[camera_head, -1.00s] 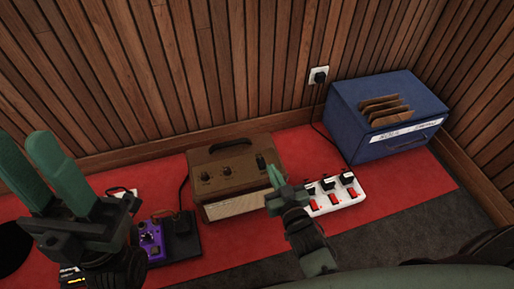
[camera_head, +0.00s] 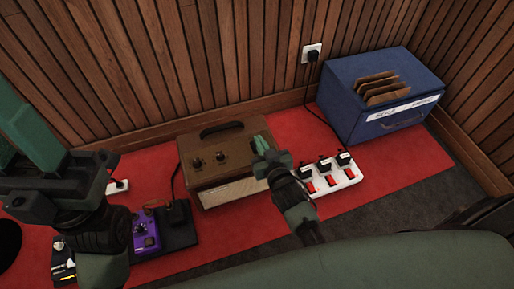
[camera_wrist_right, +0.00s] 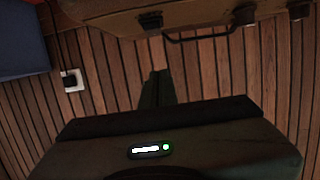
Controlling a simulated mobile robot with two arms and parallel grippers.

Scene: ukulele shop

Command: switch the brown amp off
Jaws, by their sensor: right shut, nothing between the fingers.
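The brown amp (camera_head: 232,178) stands on the red mat against the wood wall, with a black handle on top and two dark knobs on its sloped panel. My right gripper (camera_head: 262,143) is shut and empty at the right end of that panel, covering part of it. In the right wrist view the amp (camera_wrist_right: 105,12) spans the top edge, with two knobs to the right and a small dark switch (camera_wrist_right: 151,20) at the left. The shut fingers (camera_wrist_right: 157,75) point toward that switch, seemingly apart from it. My left gripper (camera_head: 18,115) is open at the left edge, away from the amp.
A white power strip (camera_head: 347,177) with red switches and black plugs lies right of the amp. A blue box (camera_head: 370,120) holds brown folders. A purple pedal (camera_head: 146,240) and black pedals stand front left. A wall outlet (camera_head: 311,53) has a cord.

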